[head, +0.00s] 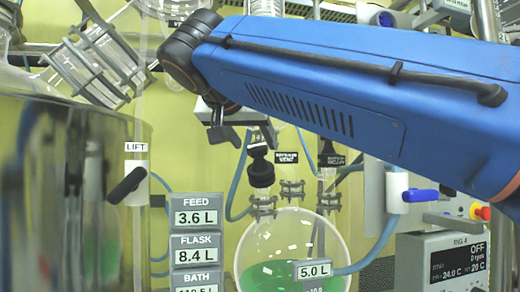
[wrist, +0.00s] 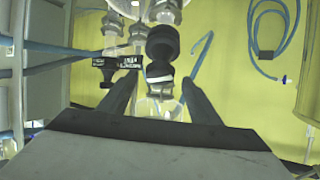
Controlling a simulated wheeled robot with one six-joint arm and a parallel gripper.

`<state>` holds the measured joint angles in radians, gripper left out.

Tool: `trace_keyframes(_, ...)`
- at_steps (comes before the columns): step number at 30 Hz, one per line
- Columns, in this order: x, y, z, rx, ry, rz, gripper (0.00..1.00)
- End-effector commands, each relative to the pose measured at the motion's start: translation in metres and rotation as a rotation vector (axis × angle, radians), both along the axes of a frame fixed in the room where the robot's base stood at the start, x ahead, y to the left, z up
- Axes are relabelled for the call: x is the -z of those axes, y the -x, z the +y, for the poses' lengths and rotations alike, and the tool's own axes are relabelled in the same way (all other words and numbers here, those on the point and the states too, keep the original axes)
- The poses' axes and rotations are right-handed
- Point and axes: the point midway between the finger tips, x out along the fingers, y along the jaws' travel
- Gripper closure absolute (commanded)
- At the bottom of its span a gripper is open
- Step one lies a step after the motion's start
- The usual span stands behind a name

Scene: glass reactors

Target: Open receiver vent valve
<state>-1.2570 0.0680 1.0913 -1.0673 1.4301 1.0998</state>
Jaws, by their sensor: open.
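The receiver vent valve (head: 260,168) is a black knob on a glass neck above the round receiver flask (head: 290,245), beside a black label reading VENT (head: 286,157). My gripper (head: 255,138) is just above the knob in the head view, partly hidden by my blue arm. In the wrist view the black valve (wrist: 161,48) shows between and beyond the two dark fingers of my gripper (wrist: 160,88). The fingers are apart, with nothing held. I cannot tell whether either finger touches the valve.
Green liquid lies in the flask. A lift valve with a black handle (head: 126,186) stands left, near a large shiny vessel (head: 60,200). A blue-handled valve (head: 420,195) is at right above a control box (head: 445,262). Blue hoses (head: 238,180) run close to the valve.

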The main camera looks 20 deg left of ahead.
Motion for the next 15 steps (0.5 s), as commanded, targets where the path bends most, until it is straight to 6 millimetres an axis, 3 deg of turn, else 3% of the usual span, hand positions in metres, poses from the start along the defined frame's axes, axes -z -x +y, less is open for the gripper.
trace_keyframes(6,0.012,-0.028,0.001,0.001,0.000,0.001,0.43)
trace_keyframes(15,0.017,-0.042,0.001,0.000,0.000,0.000,0.43)
